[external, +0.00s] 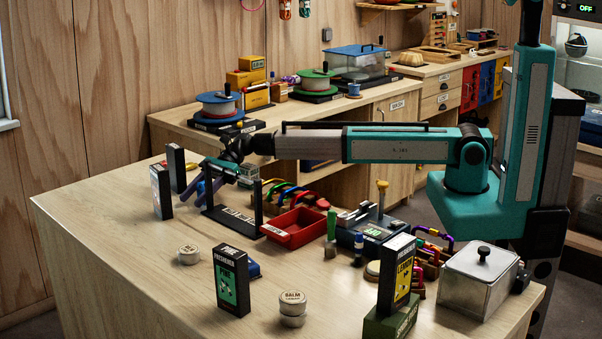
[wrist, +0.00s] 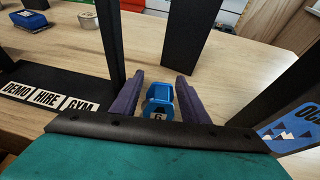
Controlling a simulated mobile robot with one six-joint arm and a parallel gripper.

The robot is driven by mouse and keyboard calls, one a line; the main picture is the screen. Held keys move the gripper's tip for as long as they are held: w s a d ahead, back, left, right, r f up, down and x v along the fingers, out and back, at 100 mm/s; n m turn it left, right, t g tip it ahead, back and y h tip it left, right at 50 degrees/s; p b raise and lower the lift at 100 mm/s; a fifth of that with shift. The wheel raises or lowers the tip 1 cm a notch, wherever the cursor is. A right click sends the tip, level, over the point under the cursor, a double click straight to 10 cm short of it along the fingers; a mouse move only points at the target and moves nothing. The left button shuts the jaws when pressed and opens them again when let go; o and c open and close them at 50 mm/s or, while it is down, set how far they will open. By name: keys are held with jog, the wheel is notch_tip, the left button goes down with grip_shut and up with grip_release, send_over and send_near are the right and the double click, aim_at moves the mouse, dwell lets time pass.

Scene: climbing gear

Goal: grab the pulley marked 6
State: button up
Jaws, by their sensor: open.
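A blue pulley (wrist: 159,92) with a 6 on its pale label shows in the wrist view. It sits between the two dark purple fingers of my gripper (wrist: 160,98), low in the middle of the picture. The jaws are open, one finger on each side of the pulley; I cannot tell whether either touches it. In the external view my gripper (external: 203,187) points down at the left part of the workbench, beside the black rack.
The black rack (external: 232,221), labelled DEMO, HIRE and GYM (wrist: 45,97), stands close beside my gripper. Dark upright boxes (external: 161,192) stand nearby; one (wrist: 190,45) rises beyond the pulley. A red tray (external: 292,230) lies right of the rack. The bench's front left is bare.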

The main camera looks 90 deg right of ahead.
dwell(0.4)
jog(key=c, duration=0.8)
jog(key=shift+r, duration=0.15)
jog(key=shift+c, duration=0.2)
notch_tip(320, 180, up, 18)
jog(key=b, duration=0.2)
jog(key=shift+b, duration=0.4)
